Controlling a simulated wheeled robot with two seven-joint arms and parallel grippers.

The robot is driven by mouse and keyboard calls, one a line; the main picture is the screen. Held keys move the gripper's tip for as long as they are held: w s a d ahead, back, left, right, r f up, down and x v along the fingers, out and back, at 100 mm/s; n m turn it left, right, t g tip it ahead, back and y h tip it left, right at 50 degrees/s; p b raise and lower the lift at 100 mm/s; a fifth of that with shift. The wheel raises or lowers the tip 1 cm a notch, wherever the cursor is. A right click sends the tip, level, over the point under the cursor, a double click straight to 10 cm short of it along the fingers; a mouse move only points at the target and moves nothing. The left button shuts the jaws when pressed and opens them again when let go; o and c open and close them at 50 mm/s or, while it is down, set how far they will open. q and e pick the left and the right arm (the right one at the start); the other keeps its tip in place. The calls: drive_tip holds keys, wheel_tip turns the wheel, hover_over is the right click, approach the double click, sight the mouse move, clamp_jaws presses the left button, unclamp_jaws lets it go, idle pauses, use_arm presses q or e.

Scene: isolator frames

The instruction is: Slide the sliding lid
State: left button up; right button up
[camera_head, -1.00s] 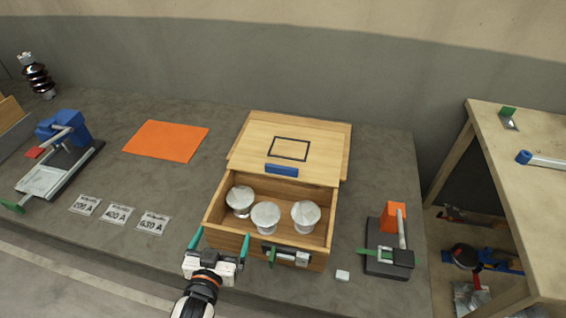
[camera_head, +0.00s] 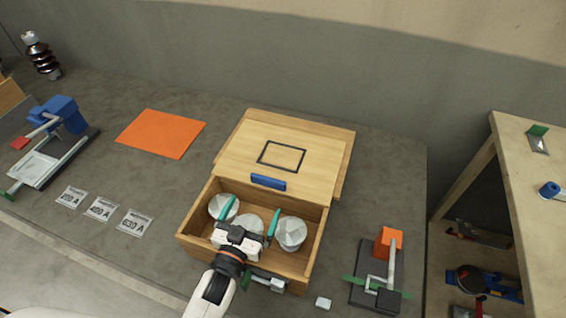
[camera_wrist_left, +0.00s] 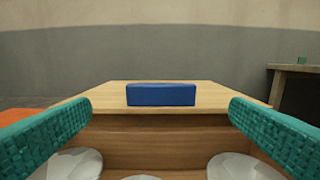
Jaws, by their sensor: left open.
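The wooden box (camera_head: 190,238) stands on the grey bench with its front part uncovered. Its sliding lid (camera_head: 236,155) lies over the back part, with a black square outline and a blue handle (camera_head: 268,182) near its front edge. My left gripper (camera_head: 250,219) is open and empty above the uncovered part, in front of the blue handle and apart from it. In the left wrist view the blue handle (camera_wrist_left: 160,95) lies ahead, centred between the two green fingers (camera_wrist_left: 160,118). My right gripper is not in view.
Several pale round pieces (camera_head: 291,233) sit in the box below my left gripper. A latch (camera_head: 265,283) is on the box front. An orange-and-grey device (camera_head: 388,243) stands to the right, an orange sheet (camera_head: 160,134) and labels (camera_head: 102,209) lie to the left.

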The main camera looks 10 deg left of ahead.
sight(267, 182)
use_arm(q)
drive_tip(key=shift+w+d, duration=0.15)
drive_tip(key=shift+w, duration=0.15)
drive_tip(key=shift+w+d, duration=0.1)
drive_tip(key=shift+w, duration=0.2)
drive_tip(key=w, duration=0.3)
drive_tip(key=w+d, duration=0.1)
drive_tip(key=w, duration=0.5)
drive_tip(key=shift+w+d+p, duration=0.35)
drive_tip(key=shift+w+d, duration=0.1)
drive_tip(key=shift+w, duration=0.55)
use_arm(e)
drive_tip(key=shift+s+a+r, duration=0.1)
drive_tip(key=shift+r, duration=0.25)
use_arm(q)
drive_tip(key=shift+c, duration=0.6)
